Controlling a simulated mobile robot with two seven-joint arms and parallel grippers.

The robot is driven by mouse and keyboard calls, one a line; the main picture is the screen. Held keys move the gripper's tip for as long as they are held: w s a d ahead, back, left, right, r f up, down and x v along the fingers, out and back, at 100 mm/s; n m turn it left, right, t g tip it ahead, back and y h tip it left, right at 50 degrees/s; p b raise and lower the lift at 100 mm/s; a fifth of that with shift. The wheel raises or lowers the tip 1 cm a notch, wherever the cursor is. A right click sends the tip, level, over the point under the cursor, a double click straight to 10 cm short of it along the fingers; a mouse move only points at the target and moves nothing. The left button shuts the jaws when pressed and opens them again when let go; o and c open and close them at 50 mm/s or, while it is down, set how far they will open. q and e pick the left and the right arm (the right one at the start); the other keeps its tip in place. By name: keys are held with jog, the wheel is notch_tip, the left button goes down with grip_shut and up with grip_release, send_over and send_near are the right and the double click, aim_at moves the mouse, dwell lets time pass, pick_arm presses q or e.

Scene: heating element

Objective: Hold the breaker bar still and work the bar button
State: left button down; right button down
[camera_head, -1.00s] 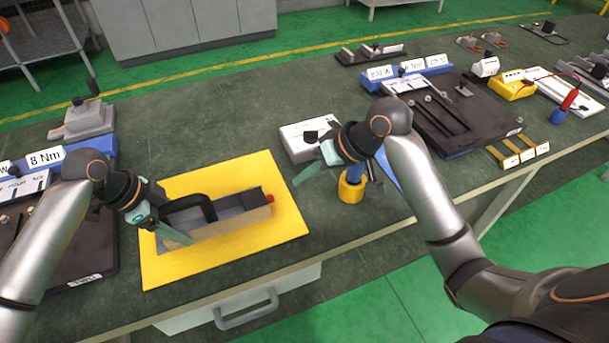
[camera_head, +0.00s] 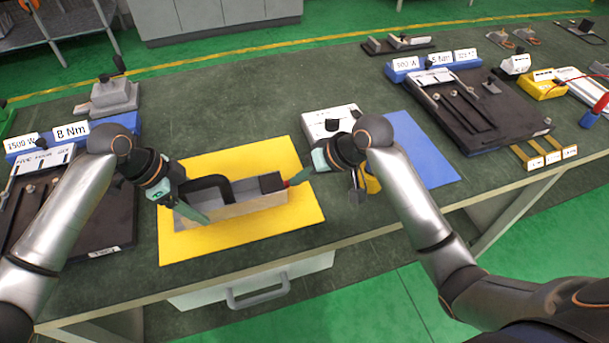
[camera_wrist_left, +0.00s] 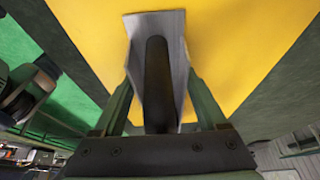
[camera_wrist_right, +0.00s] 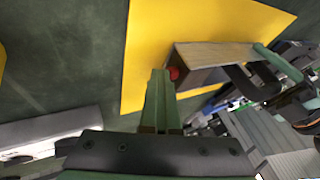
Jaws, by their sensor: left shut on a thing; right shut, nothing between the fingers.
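The breaker bar (camera_head: 245,201) is a long grey block with a black arched handle (camera_head: 212,184) and a dark end block. It lies on a yellow mat (camera_head: 290,222). A red button (camera_wrist_right: 174,73) sits on its right end and is mostly covered in the head view. My left gripper (camera_head: 203,210) is shut on the bar near its left end. In the left wrist view its fingers flank the grey body (camera_wrist_left: 150,20) and the black handle. My right gripper (camera_wrist_right: 160,75) is shut and empty. Its fingertips are right beside the red button; I cannot tell whether they touch.
A blue mat (camera_head: 432,160) and a white labelled box (camera_head: 328,120) lie to the right. A yellow ringed item is partly hidden behind my right arm. Black fixture boards stand at left (camera_head: 75,220) and right (camera_head: 490,105). The bench's front edge is close to the yellow mat.

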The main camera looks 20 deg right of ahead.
jog(key=shift+a, duration=0.75)
pick_arm(q)
jog(key=shift+d, duration=0.2)
pick_arm(e)
jog(key=shift+s+a+r, duration=0.1)
jog(key=shift+a, duration=0.05)
pick_arm(q)
jog(key=shift+a+f, duration=0.1)
jog(key=shift+a, duration=0.1)
pick_arm(e)
jog(key=v, duration=1)
jog(key=shift+d, duration=0.5)
pick_arm(q)
grip_release()
